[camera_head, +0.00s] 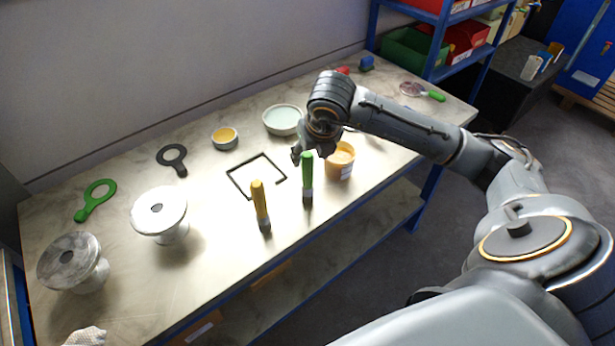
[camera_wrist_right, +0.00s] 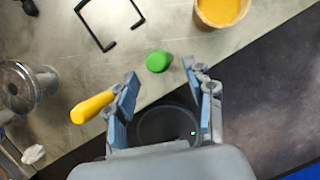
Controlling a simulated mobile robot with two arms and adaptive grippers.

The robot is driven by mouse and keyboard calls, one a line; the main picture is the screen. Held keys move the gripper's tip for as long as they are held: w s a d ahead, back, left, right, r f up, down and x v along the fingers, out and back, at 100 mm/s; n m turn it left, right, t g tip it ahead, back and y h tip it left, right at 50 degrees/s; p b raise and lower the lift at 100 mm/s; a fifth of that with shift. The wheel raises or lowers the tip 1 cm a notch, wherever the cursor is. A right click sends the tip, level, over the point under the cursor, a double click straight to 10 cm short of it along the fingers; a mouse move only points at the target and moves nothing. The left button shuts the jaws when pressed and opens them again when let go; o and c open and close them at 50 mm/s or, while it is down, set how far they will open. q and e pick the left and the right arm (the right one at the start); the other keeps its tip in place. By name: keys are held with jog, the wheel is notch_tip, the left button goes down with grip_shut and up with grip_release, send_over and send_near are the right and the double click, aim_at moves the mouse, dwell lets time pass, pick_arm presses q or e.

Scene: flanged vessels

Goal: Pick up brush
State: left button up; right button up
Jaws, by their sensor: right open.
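Two brushes stand upright near the front edge of the table. One has a green handle (camera_head: 307,165) and the other, to its left, a yellow handle (camera_head: 259,198). My right gripper (camera_head: 303,152) is open above and just behind the green brush in the head view. In the right wrist view the green handle's top (camera_wrist_right: 158,61) shows between the open fingertips (camera_wrist_right: 160,77), with no visible contact. The yellow handle (camera_wrist_right: 92,107) lies outside the left finger in that view. My left gripper is out of view.
A tub of orange-yellow paste (camera_head: 341,160) stands close right of the green brush. A black square frame (camera_head: 237,188) lies behind the brushes. Two flanged vessels (camera_head: 159,213) (camera_head: 72,262) stand at left. A pale bowl (camera_head: 283,119) is farther back. A blue shelf (camera_head: 437,45) stands beyond.

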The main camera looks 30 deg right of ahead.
aim_at(307, 162)
jog(key=p+x, duration=0.2)
jog(key=x, duration=0.2)
jog(key=shift+w+f+p, duration=0.3)
jog(key=shift+p, duration=0.1)
jog(key=shift+w+d+f, duration=0.1)
jog(key=shift+w+f, duration=0.05)
jog(key=shift+f, duration=0.15)
grip_shut()
